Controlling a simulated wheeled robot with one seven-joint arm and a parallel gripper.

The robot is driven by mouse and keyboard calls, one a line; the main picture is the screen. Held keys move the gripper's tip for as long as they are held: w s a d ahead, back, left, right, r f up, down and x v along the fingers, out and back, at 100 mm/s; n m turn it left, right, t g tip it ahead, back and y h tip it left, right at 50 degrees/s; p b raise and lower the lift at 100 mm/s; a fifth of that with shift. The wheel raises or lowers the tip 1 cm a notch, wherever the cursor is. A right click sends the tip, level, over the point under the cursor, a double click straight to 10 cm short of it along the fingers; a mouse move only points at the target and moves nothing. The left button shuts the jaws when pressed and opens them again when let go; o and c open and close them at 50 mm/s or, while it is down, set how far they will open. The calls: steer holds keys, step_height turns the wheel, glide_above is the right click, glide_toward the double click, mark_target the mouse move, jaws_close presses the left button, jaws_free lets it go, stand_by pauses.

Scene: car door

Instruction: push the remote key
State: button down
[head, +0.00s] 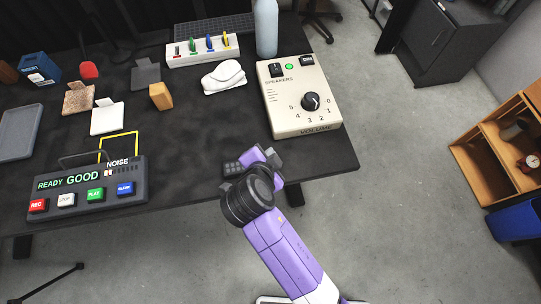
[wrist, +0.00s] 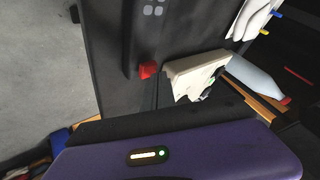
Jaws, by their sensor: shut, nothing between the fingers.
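A small dark remote (head: 231,169) with grey keys lies on the desk near its front edge, just left of my gripper. In the wrist view, pale grey keys (wrist: 153,10) show at the top and a red raised key-like piece (wrist: 148,70) stands below them on a dark strip. I cannot tell for sure that the red piece belongs to the remote. My purple gripper (head: 264,156) is shut and empty, low by the desk's front edge. My arm partly hides this area in the head view, and I cannot tell whether the fingertips touch the remote.
A beige volume box (head: 317,121) stands just right and behind my gripper; its side shows in the wrist view (wrist: 195,72). A recorder panel (head: 88,188) with coloured buttons sits at left. The black desk (head: 200,137) is clear between them. A bottle (head: 266,27) stands behind.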

steer(key=shift+f, duration=0.15)
steer(key=shift+f+b, duration=0.35)
steer(key=shift+b, duration=0.1)
stand_by(0.4)
steer(key=shift+r+p, duration=0.35)
steer(key=shift+r, duration=0.25)
step_height(320, 180, up, 6)
steer(key=p, duration=0.4)
steer(key=shift+p, duration=0.35)
